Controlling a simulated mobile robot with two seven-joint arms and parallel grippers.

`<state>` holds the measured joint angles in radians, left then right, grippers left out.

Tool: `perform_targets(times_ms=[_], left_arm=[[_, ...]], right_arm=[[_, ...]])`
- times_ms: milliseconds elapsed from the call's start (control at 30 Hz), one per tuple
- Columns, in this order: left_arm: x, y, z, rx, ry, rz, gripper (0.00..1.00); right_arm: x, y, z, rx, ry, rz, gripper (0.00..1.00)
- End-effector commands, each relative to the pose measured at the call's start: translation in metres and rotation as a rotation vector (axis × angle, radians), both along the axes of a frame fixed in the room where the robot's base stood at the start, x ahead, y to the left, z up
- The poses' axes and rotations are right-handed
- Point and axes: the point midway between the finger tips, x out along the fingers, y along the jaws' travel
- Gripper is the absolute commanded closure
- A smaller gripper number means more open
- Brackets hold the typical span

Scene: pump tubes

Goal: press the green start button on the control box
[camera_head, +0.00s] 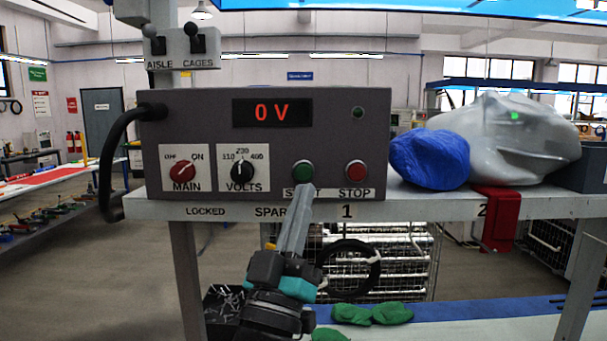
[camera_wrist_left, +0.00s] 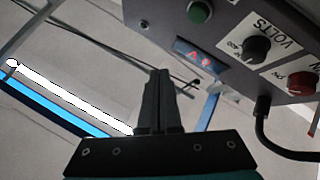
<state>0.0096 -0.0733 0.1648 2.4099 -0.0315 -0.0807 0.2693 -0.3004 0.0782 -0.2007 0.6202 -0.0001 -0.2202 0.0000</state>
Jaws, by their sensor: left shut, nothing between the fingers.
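The grey control box (camera_head: 220,125) stands on a shelf, and its display (camera_head: 272,113) reads 0 V in red. The round green start button (camera_head: 303,171) is at its lower middle, left of the red stop button (camera_head: 356,171). My left gripper (camera_head: 304,190) is shut and empty, its tips just below the start button in the picture. The fingers cover part of the START label; I cannot tell whether they touch the box. In the left wrist view the shut fingers (camera_wrist_left: 160,75) point up, with the green button (camera_wrist_left: 200,12) above and right of them. My right gripper is not in view.
Left of the buttons are the red MAIN knob (camera_head: 182,171) and the black VOLTS knob (camera_head: 242,172). A black cable (camera_head: 108,170) loops at the box's left. A blue bag (camera_head: 430,160) and a grey translucent bag (camera_head: 515,140) lie to its right. The shelf edge (camera_head: 420,209) runs below.

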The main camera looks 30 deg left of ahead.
Motion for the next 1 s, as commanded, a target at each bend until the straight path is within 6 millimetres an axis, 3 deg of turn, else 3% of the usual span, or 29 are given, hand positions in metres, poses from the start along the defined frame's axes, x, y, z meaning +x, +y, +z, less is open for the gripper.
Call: perform_targets(times_ms=[333, 800, 1000], left_arm=[[0.008, 0.004, -0.001, 0.003, 0.004, -0.001, 1.0], [0.062, 0.037, -0.001, 0.002, 0.005, -0.001, 1.0], [0.073, 0.044, -0.001, 0.001, 0.004, -0.001, 1.0]], right_arm=[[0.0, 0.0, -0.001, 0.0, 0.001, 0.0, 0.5], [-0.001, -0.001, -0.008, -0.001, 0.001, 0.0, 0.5], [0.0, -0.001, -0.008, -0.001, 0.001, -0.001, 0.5]])
